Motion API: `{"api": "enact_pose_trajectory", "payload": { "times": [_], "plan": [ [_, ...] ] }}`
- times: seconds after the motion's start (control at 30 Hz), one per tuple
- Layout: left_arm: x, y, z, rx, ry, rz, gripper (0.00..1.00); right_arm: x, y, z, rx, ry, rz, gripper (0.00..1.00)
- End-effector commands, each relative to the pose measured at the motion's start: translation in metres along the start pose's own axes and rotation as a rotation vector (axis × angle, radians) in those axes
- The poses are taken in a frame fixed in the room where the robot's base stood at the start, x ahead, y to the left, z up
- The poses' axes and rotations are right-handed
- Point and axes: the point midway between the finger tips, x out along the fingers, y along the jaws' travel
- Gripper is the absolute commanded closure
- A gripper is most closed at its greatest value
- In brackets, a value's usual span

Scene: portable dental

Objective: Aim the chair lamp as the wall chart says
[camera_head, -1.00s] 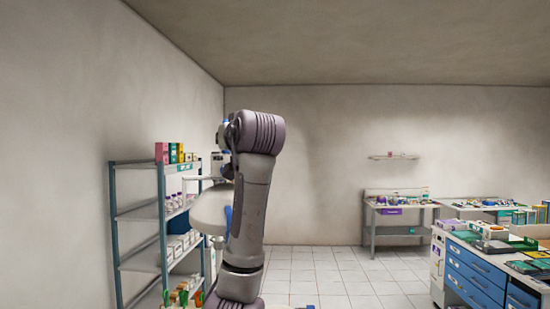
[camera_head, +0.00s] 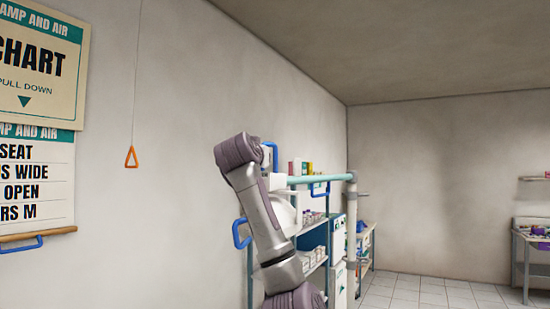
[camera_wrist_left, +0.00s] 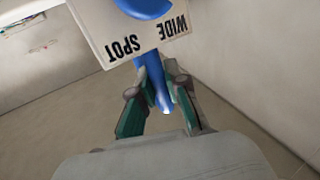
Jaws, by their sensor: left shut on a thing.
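The wall chart (camera_head: 33,165) hangs at the left in the head view, cut off by the picture edge. Its readable line ends are "SEAT", "US WIDE", "OPEN" and "RS M". A white rounded body, apparently the lamp head (camera_head: 284,207), is partly hidden behind my arm. In the left wrist view, a pale panel (camera_wrist_left: 88,22) reads "WIDE" and "SPOT" upside down, with a blue lever (camera_wrist_left: 160,88) below it. My left gripper (camera_wrist_left: 157,76) is shut on the lever, near the "SPOT" and "WIDE" marks. My right gripper is not in view.
A teal horizontal arm (camera_head: 325,179) meets a pale upright post (camera_head: 351,235) right of my arm. A shelf rack (camera_head: 313,246) stands behind. An orange triangular pull (camera_head: 131,157) hangs on a cord by the wall. Floor (camera_head: 410,290) at the right is clear.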

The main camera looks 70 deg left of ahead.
Motion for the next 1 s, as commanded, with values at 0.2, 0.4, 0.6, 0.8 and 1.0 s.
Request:
{"api": "enact_pose_trajectory", "payload": {
  "times": [0.2, 0.4, 0.6, 0.8, 1.0],
  "plan": [
    [0.002, -0.002, 0.0, -0.001, 0.0, 0.001, 1.0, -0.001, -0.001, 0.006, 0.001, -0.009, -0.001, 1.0],
    [0.002, -0.002, 0.0, 0.0, 0.001, 0.002, 1.0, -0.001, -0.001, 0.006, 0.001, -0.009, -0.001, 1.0],
    [0.002, -0.002, 0.0, 0.0, 0.0, 0.001, 0.6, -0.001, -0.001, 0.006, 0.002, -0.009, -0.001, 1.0],
    [0.002, -0.002, 0.0, 0.0, 0.0, 0.001, 0.6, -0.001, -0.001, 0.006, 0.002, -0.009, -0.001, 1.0],
    [-0.01, -0.002, -0.001, 0.0, 0.002, -0.001, 0.6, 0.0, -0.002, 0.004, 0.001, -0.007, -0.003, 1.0]
  ]
}}
